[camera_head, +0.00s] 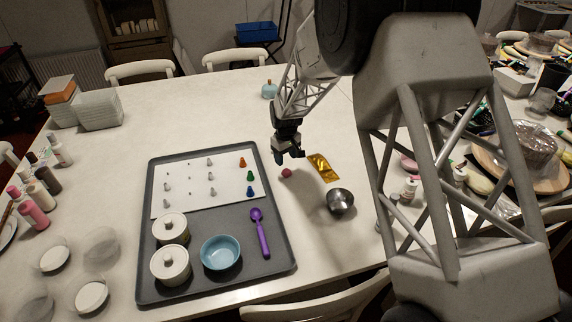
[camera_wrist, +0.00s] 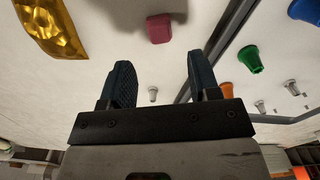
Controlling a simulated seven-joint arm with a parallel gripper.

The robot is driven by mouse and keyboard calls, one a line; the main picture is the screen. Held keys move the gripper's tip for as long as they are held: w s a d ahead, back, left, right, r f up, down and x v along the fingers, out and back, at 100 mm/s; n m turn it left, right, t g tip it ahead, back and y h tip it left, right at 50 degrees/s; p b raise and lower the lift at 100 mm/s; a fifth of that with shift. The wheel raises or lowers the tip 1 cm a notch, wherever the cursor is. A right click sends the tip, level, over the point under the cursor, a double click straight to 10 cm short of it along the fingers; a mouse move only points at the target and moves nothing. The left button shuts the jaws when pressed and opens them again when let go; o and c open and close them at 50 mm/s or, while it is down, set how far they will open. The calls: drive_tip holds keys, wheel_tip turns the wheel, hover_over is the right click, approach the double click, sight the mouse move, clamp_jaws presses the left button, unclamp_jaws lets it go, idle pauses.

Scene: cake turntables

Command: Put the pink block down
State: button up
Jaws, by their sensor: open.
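The pink block (camera_head: 286,173) rests on the white table, just right of the grey tray. In the wrist view the pink block (camera_wrist: 159,28) lies on the table beyond my fingertips, apart from them. My gripper (camera_head: 288,155) is above the block in the head view. Its two dark fingers (camera_wrist: 157,80) are spread apart with nothing between them.
A gold packet (camera_head: 322,167) and a metal bowl (camera_head: 340,202) lie close on the right. The grey tray (camera_head: 284,245) holds piping tips, white pots, a blue bowl (camera_head: 221,252) and a purple scoop (camera_head: 260,233). The table's front right is clear.

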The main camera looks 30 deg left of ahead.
sight(287, 170)
wheel_tip(287, 170, up, 6)
drive_tip(key=shift+r, duration=0.2)
idle(0.7)
idle(0.3)
drive_tip(key=s+d+r+m, duration=0.25)
drive_tip(key=d+r, duration=0.45)
drive_tip(key=d, duration=0.5)
drive_tip(key=s+d+r+m+t, duration=0.1)
drive_tip(key=s+d+r+m, duration=0.15)
drive_tip(key=d+r, duration=0.7)
drive_tip(key=s+d+r+m, duration=0.1)
drive_tip(key=s+d+r, duration=0.3)
drive_tip(key=d, duration=1)
drive_tip(key=s+d+r+m+t, duration=0.1)
drive_tip(key=s+d+r+m, duration=0.15)
drive_tip(key=s+d, duration=0.45)
drive_tip(key=s+d+r+m, duration=0.25)
drive_tip(key=s+d, duration=0.35)
drive_tip(key=d, duration=0.3)
drive_tip(key=s+d+f+m, duration=0.1)
drive_tip(key=s+d, duration=0.3)
drive_tip(key=s, duration=0.3)
drive_tip(key=s+d+f+m, duration=0.1)
drive_tip(key=s+d, duration=0.3)
drive_tip(key=s, duration=0.4)
drive_tip(key=shift+d+m+t, duration=0.15)
drive_tip(key=shift+m+t, duration=0.15)
drive_tip(key=shift+m, duration=0.1)
